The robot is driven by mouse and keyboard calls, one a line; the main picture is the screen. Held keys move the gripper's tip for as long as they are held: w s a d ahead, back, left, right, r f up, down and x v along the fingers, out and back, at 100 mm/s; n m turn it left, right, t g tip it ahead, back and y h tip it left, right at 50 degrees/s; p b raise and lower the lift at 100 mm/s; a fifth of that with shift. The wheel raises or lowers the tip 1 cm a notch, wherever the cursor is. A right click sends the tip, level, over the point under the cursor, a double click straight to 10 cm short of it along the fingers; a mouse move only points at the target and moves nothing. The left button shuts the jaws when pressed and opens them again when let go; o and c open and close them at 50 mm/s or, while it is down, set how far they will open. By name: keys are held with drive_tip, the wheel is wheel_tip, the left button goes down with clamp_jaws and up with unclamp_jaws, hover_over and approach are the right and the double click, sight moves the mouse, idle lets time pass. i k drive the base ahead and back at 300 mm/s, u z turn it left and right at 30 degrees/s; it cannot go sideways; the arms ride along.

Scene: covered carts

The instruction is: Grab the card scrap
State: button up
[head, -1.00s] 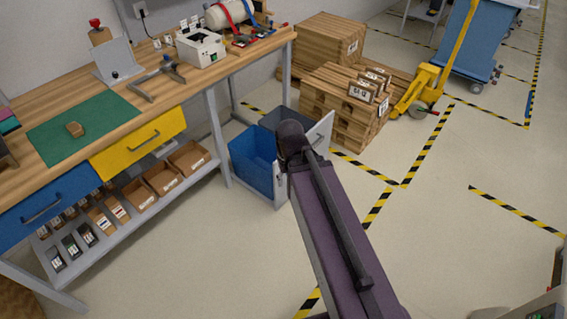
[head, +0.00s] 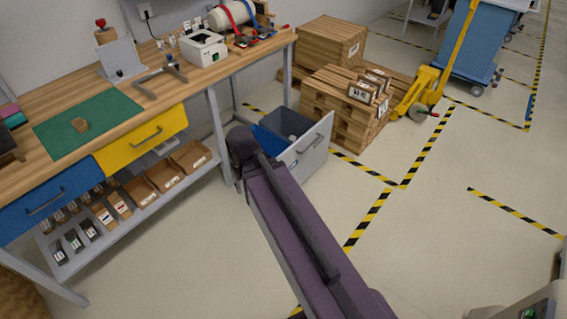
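A small brown piece that looks like the card scrap (head: 80,124) lies on the green mat (head: 62,134) on the wooden workbench at the left. Nothing touches it from above. My purple-grey arm reaches up from the lower right, and its dark joint is in front of the bins beside the bench. My gripper does not show beyond that joint, so its fingers and anything in them are hidden.
The workbench (head: 130,105) has a yellow drawer (head: 140,141) and a blue drawer (head: 45,197). Grey and blue bins (head: 288,122) stand behind my arm joint. A metal stand (head: 119,59) and a clamp-like tool (head: 160,77) are behind the mat.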

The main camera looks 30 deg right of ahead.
sight(82, 126)
drive_tip(key=z, duration=0.05)
drive_tip(key=i, duration=1)
drive_tip(key=u, duration=0.05)
